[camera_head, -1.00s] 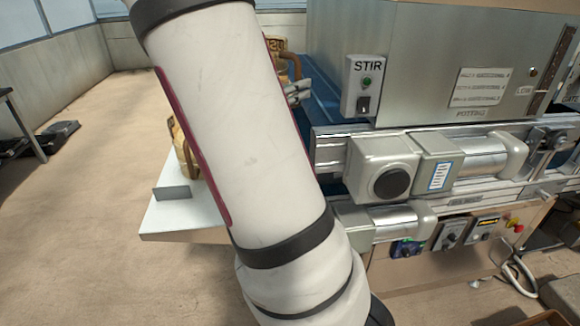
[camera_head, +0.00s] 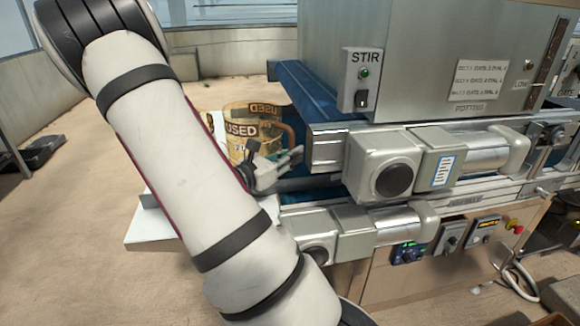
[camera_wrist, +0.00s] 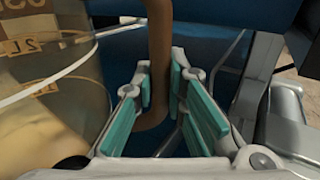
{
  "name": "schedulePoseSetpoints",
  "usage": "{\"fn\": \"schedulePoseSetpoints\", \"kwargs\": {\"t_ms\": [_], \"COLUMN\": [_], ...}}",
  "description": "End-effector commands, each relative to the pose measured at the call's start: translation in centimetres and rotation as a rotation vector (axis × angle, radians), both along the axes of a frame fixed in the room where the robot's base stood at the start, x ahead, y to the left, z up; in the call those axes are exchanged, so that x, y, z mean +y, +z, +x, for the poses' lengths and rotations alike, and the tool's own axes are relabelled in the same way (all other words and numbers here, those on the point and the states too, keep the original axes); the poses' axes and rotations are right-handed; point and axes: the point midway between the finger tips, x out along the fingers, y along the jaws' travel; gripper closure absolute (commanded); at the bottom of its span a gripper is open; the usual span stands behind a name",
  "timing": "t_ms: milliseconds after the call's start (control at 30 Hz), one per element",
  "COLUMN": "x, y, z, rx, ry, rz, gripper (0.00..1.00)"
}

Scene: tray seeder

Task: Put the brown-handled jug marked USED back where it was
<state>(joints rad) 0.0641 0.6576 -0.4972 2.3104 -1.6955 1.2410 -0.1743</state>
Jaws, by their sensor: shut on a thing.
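The jug marked USED (camera_head: 243,148) is see-through and amber, with a brown handle (camera_head: 290,136) on its right side. It is left of the machine's end, and my arm hides its base, so I cannot tell whether it touches anything below. My gripper (camera_head: 291,158) is at the handle. In the wrist view my gripper (camera_wrist: 163,95) has its teal pads on either side of the brown handle (camera_wrist: 159,60), shut on it. The jug's wall (camera_wrist: 50,75) fills the left there, with reversed lettering.
A white tabletop (camera_head: 148,232) shows at lower left, partly behind my arm. The machine with the STIR switch box (camera_head: 362,80), blue belt (camera_head: 300,92) and grey motor housings (camera_head: 385,168) stands close right of the jug. Open floor (camera_head: 75,200) lies left.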

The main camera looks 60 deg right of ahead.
Motion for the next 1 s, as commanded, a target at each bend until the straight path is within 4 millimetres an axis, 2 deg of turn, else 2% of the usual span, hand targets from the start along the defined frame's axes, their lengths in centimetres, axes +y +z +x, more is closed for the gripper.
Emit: {"fn": "schedulePoseSetpoints", "kwargs": {"t_ms": [100,167,533,567,633,1000], "x": [0.0,0.0,0.0,0.0,0.0,0.0], "y": [-2.1,-2.7,-3.0,-3.0,-3.0,-2.7], "z": [0.0,0.1,0.0,0.0,0.0,0.0], "rx": [0.005,0.003,0.001,0.002,0.001,0.000], "ry": [0.000,0.000,0.000,0.001,0.001,0.000], "rz": [0.000,0.000,0.000,0.001,0.000,0.000], "gripper": [1.00,1.00,1.00,0.85,0.69,0.67]}}
